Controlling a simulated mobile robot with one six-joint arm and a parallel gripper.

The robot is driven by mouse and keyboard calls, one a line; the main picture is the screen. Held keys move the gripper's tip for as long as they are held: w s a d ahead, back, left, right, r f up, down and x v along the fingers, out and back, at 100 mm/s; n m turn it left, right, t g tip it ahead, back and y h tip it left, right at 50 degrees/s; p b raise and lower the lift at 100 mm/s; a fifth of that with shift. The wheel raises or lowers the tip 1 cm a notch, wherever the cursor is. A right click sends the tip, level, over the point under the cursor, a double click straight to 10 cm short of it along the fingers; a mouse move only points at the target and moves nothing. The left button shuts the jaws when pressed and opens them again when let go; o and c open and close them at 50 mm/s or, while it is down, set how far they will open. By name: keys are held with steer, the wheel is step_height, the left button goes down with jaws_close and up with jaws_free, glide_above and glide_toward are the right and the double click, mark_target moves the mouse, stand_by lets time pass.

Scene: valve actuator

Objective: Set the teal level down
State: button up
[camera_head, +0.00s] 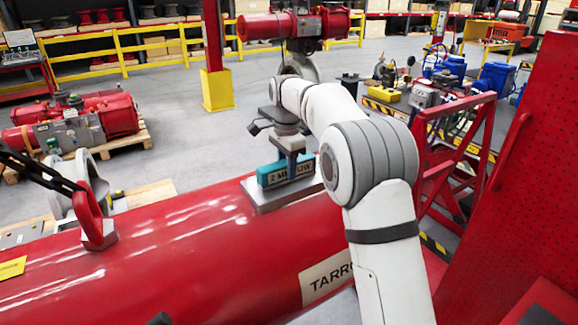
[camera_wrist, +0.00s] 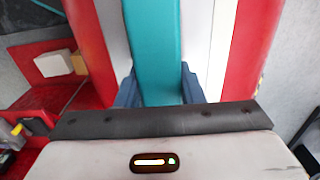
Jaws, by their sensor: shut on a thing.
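The teal level (camera_head: 284,171) is a short block with a pale label in the head view. It is at the grey flat plate (camera_head: 268,201) on top of the big red cylinder (camera_head: 190,255). My gripper (camera_head: 293,160) points down and is shut on the level, with a finger on each side. In the wrist view the level (camera_wrist: 157,50) runs up the middle between the two blue-grey fingertips of my gripper (camera_wrist: 158,90). I cannot tell whether the level touches the plate or hangs just above it.
A red lifting shackle (camera_head: 95,220) with a chain stands on the cylinder to the left. A red frame (camera_head: 455,150) and a tall red panel (camera_head: 530,170) stand close on the right. Red actuators (camera_head: 75,122) lie on a pallet at the left. Grey floor lies beyond.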

steer(key=o, duration=1.2)
steer(key=shift+f, duration=0.1)
step_height(320, 180, up, 12)
steer(key=s+d+r+n, duration=0.2)
steer(key=s+d+r, duration=0.1)
steer(key=s+d, duration=0.25)
steer(key=s+d+f+n+t, duration=0.1)
steer(key=s+d+f+n, duration=0.3)
steer(key=s, duration=0.5)
steer(key=s+d+f+n+t, duration=0.1)
steer(key=s+d+n+t, duration=0.1)
steer(key=s+d, duration=0.65)
steer(key=s+f+n, duration=0.1)
steer(key=s+f, duration=0.2)
steer(key=s, duration=0.1)
steer(key=s+d+f+n, duration=0.1)
steer(key=s+f, duration=0.2)
steer(key=s, duration=0.1)
steer(key=s+f+n+t, duration=0.1)
steer(key=s+f, duration=0.2)
steer(key=s, duration=0.2)
steer(key=shift+d+f, duration=0.15)
steer(key=shift+f, duration=0.15)
